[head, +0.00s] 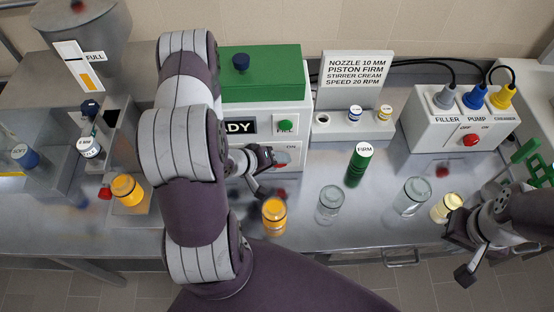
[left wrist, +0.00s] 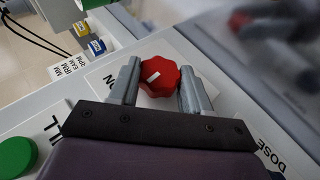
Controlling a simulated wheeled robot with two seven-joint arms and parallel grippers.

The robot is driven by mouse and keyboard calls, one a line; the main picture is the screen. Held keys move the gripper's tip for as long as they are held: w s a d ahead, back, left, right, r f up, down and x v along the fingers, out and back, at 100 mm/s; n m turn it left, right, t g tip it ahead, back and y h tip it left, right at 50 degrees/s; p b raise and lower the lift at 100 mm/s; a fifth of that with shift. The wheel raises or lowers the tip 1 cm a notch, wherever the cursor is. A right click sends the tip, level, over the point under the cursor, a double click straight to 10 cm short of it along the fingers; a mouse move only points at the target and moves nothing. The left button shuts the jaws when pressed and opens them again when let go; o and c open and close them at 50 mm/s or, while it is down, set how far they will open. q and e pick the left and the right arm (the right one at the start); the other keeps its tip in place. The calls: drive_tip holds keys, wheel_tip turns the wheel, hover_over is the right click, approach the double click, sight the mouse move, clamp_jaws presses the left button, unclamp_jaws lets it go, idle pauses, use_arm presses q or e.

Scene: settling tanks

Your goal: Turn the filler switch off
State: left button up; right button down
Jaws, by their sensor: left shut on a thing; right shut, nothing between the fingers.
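A red knob with a white mark sits on the front of the white and green filler machine, beside an "ON" label. It shows in the left wrist view (left wrist: 158,76) and partly in the head view (head: 282,158). My left gripper (head: 262,170) is shut on this knob, one grey finger on each side in the left wrist view (left wrist: 155,88). The white mark lies slanted. Any "OFF" label is hidden. My right gripper (head: 462,258) is shut and empty at the lower right, near a cream-filled jar (head: 446,208).
A socket box (head: 437,138) with FILLER, PUMP and CREAMER plugs and a red OFF/ON switch (head: 471,140) stands at the right. Glass jars (head: 330,205), an orange-filled jar (head: 274,216) and a green FIRM cylinder (head: 357,168) stand on the bench. A green button (left wrist: 16,157) is near the knob.

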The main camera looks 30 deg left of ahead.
use_arm(q)
drive_tip(key=shift+a+f+n+t+h+b, duration=0.15)
drive_tip(key=shift+t+h+b, duration=0.15)
drive_tip(key=shift+t+h, duration=0.15)
drive_tip(key=shift+a+f+n+t+h+b, duration=0.15)
drive_tip(key=shift+t+h+b, duration=0.15)
drive_tip(key=shift+t+h, duration=0.15)
drive_tip(key=shift+n+t+h+b, duration=0.4)
drive_tip(key=shift+t+h+b, duration=0.5)
drive_tip(key=shift+h+b, duration=0.1)
drive_tip(key=shift+s, duration=0.1)
drive_tip(key=o, duration=1.1)
drive_tip(key=shift+c, duration=0.2)
drive_tip(key=b+v, duration=0.2)
drive_tip(key=v, duration=1)
drive_tip(key=shift+s+a, duration=0.25)
drive_tip(key=shift+s, duration=0.05)
drive_tip(key=shift+f, duration=0.15)
